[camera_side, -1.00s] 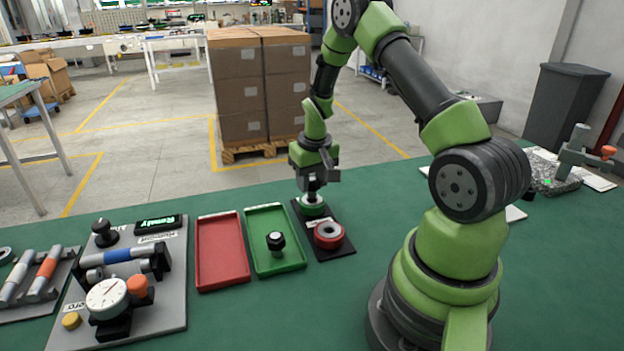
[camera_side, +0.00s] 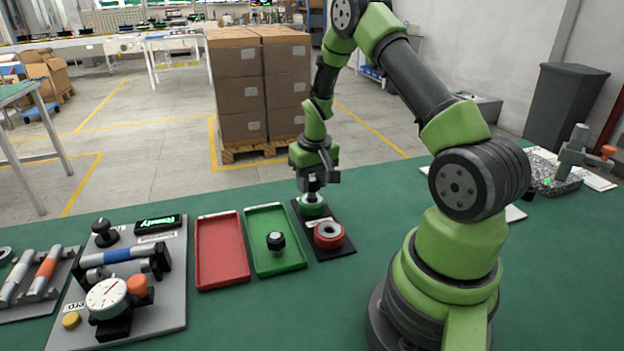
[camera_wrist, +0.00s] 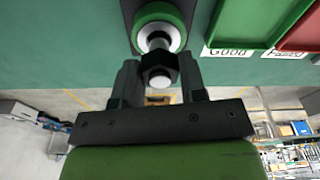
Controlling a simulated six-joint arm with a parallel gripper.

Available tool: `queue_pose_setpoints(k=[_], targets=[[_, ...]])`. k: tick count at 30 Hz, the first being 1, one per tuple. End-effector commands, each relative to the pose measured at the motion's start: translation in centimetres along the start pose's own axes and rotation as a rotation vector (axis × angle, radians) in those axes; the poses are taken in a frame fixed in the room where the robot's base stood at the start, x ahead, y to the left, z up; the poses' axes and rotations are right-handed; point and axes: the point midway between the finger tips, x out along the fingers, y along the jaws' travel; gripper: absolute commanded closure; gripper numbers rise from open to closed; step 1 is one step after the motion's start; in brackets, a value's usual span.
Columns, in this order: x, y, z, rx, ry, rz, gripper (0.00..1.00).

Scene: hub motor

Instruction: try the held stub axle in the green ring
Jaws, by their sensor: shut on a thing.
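My gripper (camera_wrist: 159,85) is shut on a stub axle (camera_wrist: 158,63) with a dark hex collar. In the side view my gripper (camera_side: 313,184) points down over the green ring (camera_side: 312,206) at the far end of a dark plate. In the wrist view the axle's bright shank meets the bore of the green ring (camera_wrist: 177,18); its tip looks to be at or inside the bore, but the depth cannot be told. The axle looks about upright in the side view. The red ring (camera_side: 328,234) sits nearer on the same dark plate, with its bore empty.
A green tray (camera_side: 293,262) holding a black-knobbed part (camera_side: 275,241) lies left of the plate. A red tray (camera_side: 222,283) beside it is empty. A grey gauge board (camera_side: 170,315) with a dial stands further left. Green table is clear in front of the trays.

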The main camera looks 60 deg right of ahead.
Motion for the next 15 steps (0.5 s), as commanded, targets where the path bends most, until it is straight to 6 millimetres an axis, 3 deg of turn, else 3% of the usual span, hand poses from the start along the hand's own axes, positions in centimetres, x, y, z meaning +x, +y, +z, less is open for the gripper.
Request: queue_pose_setpoints(k=[15], targets=[[0.62, 0.00, 0.04, 0.000, 0.000, 0.000, 0.92]])
